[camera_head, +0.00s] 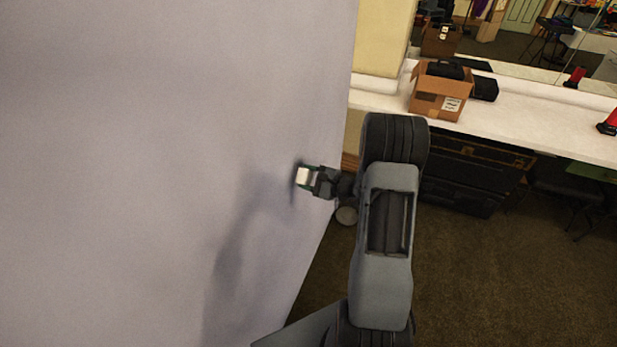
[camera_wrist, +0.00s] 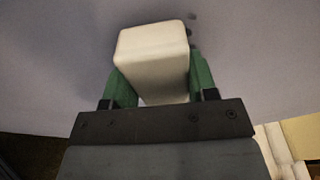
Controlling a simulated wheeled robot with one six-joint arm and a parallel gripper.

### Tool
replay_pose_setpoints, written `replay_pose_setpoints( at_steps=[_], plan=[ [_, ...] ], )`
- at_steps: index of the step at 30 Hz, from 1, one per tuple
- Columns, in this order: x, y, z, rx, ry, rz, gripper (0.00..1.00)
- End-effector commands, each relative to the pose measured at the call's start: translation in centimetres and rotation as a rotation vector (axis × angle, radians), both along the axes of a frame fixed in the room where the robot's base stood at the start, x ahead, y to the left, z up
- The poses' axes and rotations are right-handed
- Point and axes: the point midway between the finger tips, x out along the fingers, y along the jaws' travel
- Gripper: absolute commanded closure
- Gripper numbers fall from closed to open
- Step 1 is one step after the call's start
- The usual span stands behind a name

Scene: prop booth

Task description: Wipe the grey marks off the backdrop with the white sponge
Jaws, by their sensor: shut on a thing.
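My gripper (camera_wrist: 160,82) has green fingers and is shut on the white sponge (camera_wrist: 152,50), a block with rounded edges. In the head view the sponge (camera_head: 303,176) is at the gripper's tip, close to the pale lilac-grey backdrop (camera_head: 150,140). I cannot tell whether it touches the surface. In the wrist view small dark grey marks (camera_wrist: 191,31) show on the backdrop just right of the sponge's far end. The sponge may hide more of them. No marks are clear in the head view, where my arm's shadow falls on the backdrop.
The backdrop's right edge runs beside my arm. Beyond it, a white counter (camera_head: 540,125) holds an open cardboard box (camera_head: 438,97) with dark items. Dark trunks (camera_head: 465,180) stand under the counter. The brown carpet (camera_head: 500,280) at lower right is clear.

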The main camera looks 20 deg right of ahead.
Motion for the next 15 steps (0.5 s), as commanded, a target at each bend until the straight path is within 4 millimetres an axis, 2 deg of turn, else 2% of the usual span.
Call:
replay_pose_setpoints(
  at_steps=[15],
  plan=[
    [0.38,0.34,-0.03,0.0,-0.001,0.001,0.66]
  ],
)
